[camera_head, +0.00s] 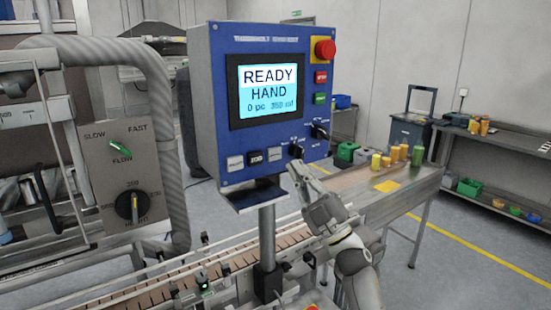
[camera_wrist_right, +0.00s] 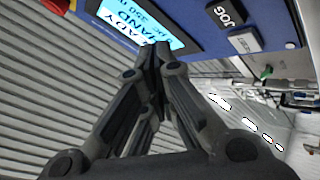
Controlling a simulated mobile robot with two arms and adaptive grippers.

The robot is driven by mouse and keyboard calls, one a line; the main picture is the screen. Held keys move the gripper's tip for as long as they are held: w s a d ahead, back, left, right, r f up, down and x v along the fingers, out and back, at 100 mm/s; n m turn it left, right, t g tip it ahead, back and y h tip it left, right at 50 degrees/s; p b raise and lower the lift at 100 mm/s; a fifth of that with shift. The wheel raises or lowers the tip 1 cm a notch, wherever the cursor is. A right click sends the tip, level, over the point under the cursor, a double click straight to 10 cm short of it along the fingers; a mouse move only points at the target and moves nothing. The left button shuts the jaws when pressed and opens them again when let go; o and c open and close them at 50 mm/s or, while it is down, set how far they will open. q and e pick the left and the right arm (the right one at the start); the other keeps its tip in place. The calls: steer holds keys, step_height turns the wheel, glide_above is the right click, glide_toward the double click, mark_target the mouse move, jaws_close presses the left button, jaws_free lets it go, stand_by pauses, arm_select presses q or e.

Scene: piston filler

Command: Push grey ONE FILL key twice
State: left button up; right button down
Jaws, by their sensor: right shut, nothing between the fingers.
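The blue control panel (camera_head: 222,80) has a row of three keys under its screen (camera_head: 268,90). A pale grey key (camera_head: 235,163) is at the left, a dark JOG key (camera_head: 255,158) in the middle and a grey key (camera_head: 276,154) at the right. Their labels are too small to tell which is ONE FILL. My right gripper (camera_head: 297,172) is shut and empty, just right of and below the row, apart from the keys. My left gripper is not in view.
Black selector knobs (camera_head: 319,131) sit right of the keys, close above my right gripper. A red stop button (camera_head: 324,49) is at the upper right of the panel. A conveyor (camera_head: 130,291) runs below. Coloured cups (camera_head: 398,153) stand on the table behind.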

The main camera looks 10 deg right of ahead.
mark_target(275, 154)
steer(key=w, duration=0.1)
steer(key=w+a+b, duration=0.1)
steer(key=w, duration=0.1)
steer(key=w+b, duration=0.1)
steer(key=shift+w+a+f, duration=0.2)
steer(key=shift+w+a, duration=0.15)
steer(key=shift+w+a+r+b, duration=0.1)
steer(key=shift+w+a+b, duration=0.15)
steer(key=shift+w+b, duration=0.35)
steer(key=shift+w, duration=0.15)
stand_by(0.6)
steer(key=shift+r+b, duration=0.1)
steer(key=shift+b, duration=0.2)
steer(key=shift+r, duration=0.2)
steer(key=shift+r, duration=0.1)
